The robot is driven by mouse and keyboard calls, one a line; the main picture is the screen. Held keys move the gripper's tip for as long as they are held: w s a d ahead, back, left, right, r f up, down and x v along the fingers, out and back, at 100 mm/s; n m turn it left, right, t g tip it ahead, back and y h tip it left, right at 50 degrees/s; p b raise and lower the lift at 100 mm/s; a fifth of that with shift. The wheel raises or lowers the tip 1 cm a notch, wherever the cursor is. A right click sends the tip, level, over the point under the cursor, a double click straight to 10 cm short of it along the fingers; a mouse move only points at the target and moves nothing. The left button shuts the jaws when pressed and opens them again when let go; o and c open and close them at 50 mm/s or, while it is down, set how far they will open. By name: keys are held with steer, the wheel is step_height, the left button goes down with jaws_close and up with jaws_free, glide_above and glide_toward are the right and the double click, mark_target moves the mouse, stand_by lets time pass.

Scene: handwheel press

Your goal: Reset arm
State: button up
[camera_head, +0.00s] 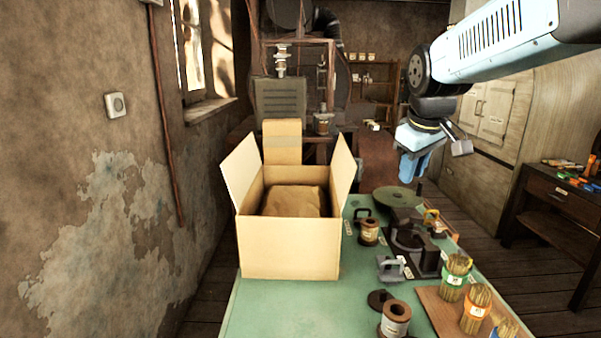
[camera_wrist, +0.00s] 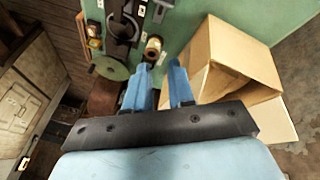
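My gripper (camera_head: 413,166) hangs above the far right side of the green table (camera_head: 262,306), pointing down. In the wrist view its two blue fingers (camera_wrist: 162,84) are apart with a gap between them and nothing held. The handwheel press (camera_head: 410,240) stands on the table below and in front of the gripper, with a dark round disc (camera_head: 396,197) behind it. The press also shows in the wrist view (camera_wrist: 122,27), beyond the fingers. No contact shows between the gripper and anything on the table.
An open cardboard box (camera_head: 289,248) with brown contents stands left of the press. Spools (camera_head: 395,318), a padlock (camera_head: 390,268) and bundles of sticks on a wooden board (camera_head: 438,312) occupy the near right. A side table (camera_head: 560,200) stands at right. Air around the gripper is clear.

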steer(key=s+f+m, duration=0.2)
steer(key=s+m, duration=0.1)
steer(key=s, duration=0.5)
steer(key=s+f+m+t, duration=0.1)
steer(key=s+f+m, duration=0.2)
steer(key=s, duration=0.5)
steer(key=shift+d+y, duration=0.3)
